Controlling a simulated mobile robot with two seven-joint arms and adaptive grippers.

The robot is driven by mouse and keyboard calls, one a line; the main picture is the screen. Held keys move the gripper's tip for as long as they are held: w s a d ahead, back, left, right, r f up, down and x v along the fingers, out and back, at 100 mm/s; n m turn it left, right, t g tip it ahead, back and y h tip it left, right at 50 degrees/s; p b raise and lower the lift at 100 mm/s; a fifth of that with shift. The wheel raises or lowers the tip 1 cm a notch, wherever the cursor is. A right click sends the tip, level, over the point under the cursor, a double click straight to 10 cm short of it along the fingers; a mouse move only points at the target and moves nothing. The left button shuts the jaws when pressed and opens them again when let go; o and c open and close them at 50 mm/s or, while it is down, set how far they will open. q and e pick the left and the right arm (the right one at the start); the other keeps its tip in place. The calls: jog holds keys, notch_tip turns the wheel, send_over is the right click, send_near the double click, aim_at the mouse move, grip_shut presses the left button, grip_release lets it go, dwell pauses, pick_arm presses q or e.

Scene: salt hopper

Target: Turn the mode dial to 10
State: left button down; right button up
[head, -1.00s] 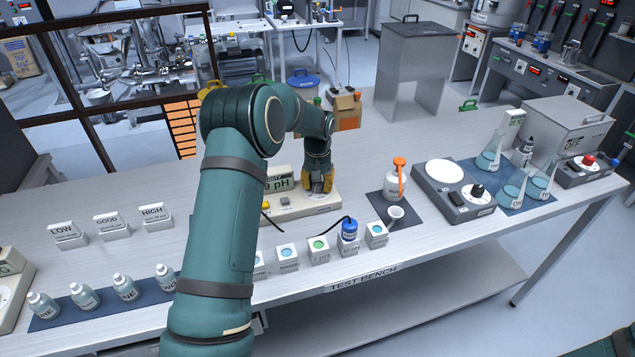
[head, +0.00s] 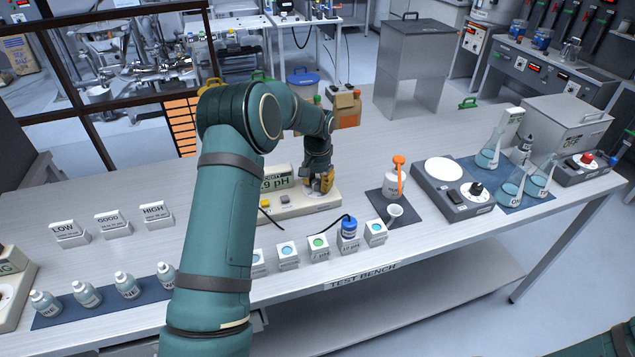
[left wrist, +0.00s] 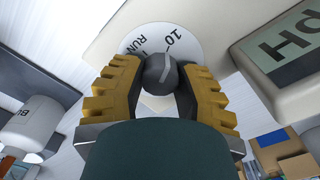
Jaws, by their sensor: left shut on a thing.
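The mode dial (left wrist: 160,72) is a dark round knob with a pale pointer line, set on a white disc marked "10" and "RUN" in the left wrist view. Its pointer line leans toward the "10" mark. My left gripper (left wrist: 160,85) has its yellow fingers on both sides of the knob and is shut on it. In the head view the left gripper (head: 322,182) is at the right end of the pH meter (head: 290,208), and the dial is hidden there. The meter's display (head: 278,183) reads partly "9 pH". My right gripper is not in view.
Small cups and a blue-capped probe (head: 348,228) stand in front of the meter. LOW, GOOD and HIGH cards (head: 113,222) stand at left.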

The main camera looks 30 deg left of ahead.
aim_at(318, 182)
pick_arm(q)
jog(key=c, duration=0.6)
grip_release()
jog(key=shift+w, duration=0.1)
jog(key=shift+r, duration=0.1)
notch_tip(318, 182, up, 12)
dwell(0.4)
